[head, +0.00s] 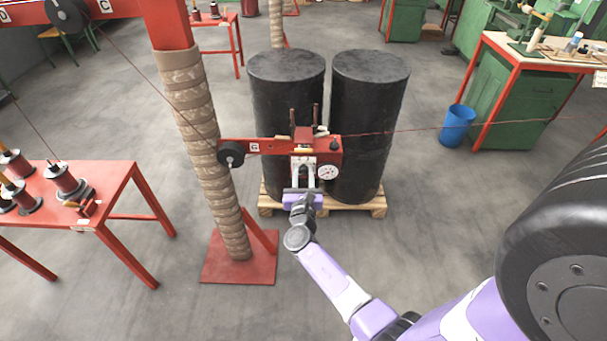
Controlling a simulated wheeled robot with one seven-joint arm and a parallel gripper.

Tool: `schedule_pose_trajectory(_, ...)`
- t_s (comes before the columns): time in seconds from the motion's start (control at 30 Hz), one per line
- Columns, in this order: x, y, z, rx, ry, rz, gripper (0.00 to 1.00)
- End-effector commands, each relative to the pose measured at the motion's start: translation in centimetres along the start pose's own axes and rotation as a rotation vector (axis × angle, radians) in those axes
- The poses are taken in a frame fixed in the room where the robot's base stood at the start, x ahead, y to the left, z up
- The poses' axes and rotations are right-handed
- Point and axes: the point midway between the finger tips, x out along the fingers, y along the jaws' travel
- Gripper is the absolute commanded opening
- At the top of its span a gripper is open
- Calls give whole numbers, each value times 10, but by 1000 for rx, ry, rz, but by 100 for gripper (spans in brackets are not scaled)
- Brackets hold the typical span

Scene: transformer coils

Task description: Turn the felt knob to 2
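A red tensioner arm (265,146) sticks out from the wrapped post in the middle of the head view. It carries a black wheel (231,154) at its left and a round white dial (328,172) at its right end. My gripper (304,168) is at the front of the arm's right part, just left of the dial. Its fingers overlap a pale plate there. The felt knob cannot be made out; it may be hidden behind my gripper. The view is too small to tell whether the fingers are apart or closed on something.
A wrapped post (190,110) stands on a red base plate left of my arm. Two black drums (369,110) stand on a wooden pallet (375,205) behind. A red table (95,185) with spools is at left. A thread runs across the arm. Front floor is clear.

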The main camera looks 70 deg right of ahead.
Motion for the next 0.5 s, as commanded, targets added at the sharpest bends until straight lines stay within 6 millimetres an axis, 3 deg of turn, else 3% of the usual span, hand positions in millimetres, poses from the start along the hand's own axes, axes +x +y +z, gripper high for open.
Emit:
schedule_pose_trajectory(0.03,0,0,0,0,0,0,15)
schedule_pose_trajectory(0.1,0,0,0,0,0,-1,1)
schedule_pose_trajectory(0.13,0,0,0,0,0,-1,0)
schedule_pose_trajectory(0.5,0,0,-2,55,-1,-1,0)
